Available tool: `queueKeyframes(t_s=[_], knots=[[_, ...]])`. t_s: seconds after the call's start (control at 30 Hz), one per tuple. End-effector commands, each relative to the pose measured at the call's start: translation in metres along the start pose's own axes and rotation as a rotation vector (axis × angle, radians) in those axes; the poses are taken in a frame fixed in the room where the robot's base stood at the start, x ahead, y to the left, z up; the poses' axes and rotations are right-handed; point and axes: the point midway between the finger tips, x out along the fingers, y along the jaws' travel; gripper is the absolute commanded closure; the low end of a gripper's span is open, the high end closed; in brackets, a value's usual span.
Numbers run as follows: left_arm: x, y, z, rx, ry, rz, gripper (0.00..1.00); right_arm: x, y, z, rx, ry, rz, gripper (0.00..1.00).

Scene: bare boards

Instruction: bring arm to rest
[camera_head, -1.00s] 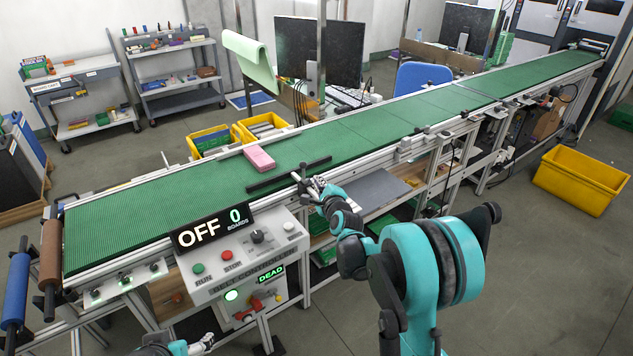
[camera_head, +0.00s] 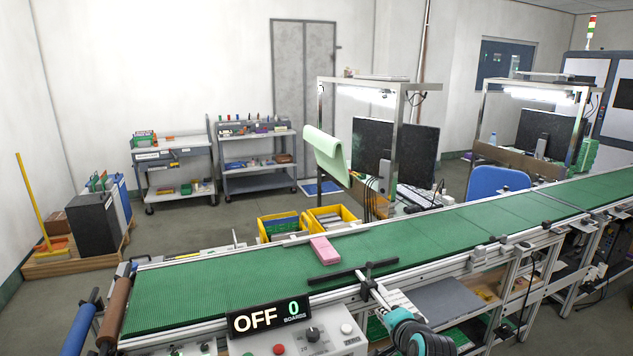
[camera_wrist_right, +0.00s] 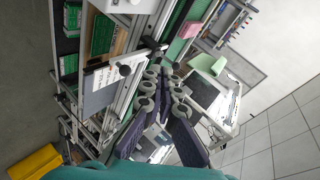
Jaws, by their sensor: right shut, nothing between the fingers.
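My right gripper (camera_head: 369,286) is shut and empty at the near rail of the green conveyor belt (camera_head: 200,285), close to the black crossbar (camera_head: 338,276). I cannot tell whether it touches the bar. My teal right arm (camera_head: 422,341) comes up from the bottom edge. In the right wrist view the gripper's fingers (camera_wrist_right: 158,76) come together in front of the rail, with nothing seen between them. My left gripper is in no view now.
A pink block (camera_head: 324,250) lies on the belt beyond the crossbar. The belt controller (camera_head: 310,342) reads OFF and 0 boards. Yellow bins (camera_head: 331,216) stand behind the belt. Grey shelving carts (camera_head: 258,160) and a blue chair (camera_head: 497,181) are farther back.

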Motion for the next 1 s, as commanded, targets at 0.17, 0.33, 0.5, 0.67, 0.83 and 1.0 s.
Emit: queueKeyframes(t_s=[0.17,0.33,0.5,0.67,0.83,1.0], knots=[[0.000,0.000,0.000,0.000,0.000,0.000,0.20,-0.077,0.046,0.033,-0.411,-0.078,0.135,1.00],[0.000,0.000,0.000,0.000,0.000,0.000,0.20,-0.138,0.103,0.059,-0.775,-0.179,0.246,1.00],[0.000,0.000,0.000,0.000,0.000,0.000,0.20,-0.175,0.148,0.075,-1.023,-0.268,0.314,1.00],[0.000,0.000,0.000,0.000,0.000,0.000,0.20,-0.189,0.166,0.080,-1.121,-0.308,0.339,1.00],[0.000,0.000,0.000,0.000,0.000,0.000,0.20,-0.190,0.168,0.081,-1.133,-0.313,0.341,1.00],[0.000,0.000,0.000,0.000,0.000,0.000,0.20,-0.189,0.167,0.081,-1.131,-0.312,0.341,1.00]])
